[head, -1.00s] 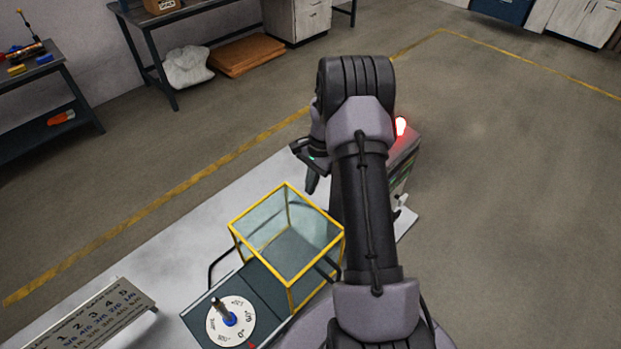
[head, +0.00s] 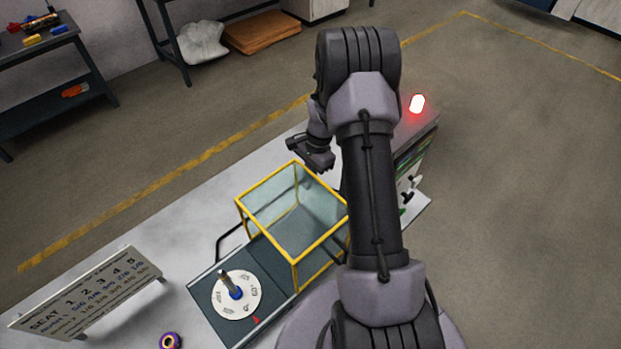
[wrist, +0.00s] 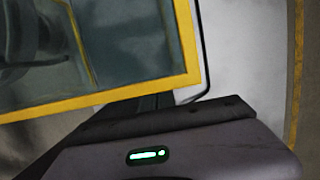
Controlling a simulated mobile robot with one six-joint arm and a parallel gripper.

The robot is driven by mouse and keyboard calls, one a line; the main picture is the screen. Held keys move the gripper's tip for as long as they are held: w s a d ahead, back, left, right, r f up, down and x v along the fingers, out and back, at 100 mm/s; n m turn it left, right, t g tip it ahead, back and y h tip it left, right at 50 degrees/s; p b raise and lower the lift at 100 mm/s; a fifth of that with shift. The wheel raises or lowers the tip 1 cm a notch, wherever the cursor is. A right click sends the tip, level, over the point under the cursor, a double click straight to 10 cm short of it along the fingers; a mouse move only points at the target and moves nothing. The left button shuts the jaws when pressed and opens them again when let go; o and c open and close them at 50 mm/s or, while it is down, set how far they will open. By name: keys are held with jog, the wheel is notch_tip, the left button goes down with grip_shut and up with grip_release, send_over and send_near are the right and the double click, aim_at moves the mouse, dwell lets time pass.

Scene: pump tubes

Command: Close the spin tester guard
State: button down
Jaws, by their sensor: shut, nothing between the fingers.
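The spin tester guard (head: 268,225) is a clear box with a yellow frame. In the head view it stands on the dark tester base, beyond the white dial (head: 236,292) with its upright spindle, which is uncovered. My gripper (head: 322,164) is shut and empty at the guard's far end, close to its top edge. In the wrist view the guard's yellow frame (wrist: 100,102) and clear panel fill the upper left. The shut fingers (wrist: 155,104) show just below the frame's edge. I cannot tell whether they touch it.
The tester is on a pale bench (head: 180,235). A sign with seat numbers (head: 88,293) and a purple-and-orange ring (head: 170,341) are at the lower left. A glowing red lamp (head: 417,103) is on a unit at the right, partly behind my arm.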

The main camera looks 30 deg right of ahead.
jog(key=s+a+b, duration=0.2)
jog(key=s+a, duration=0.1)
jog(key=a, duration=1.9)
jog(key=shift+s+a, duration=0.1)
jog(key=shift+a, duration=0.05)
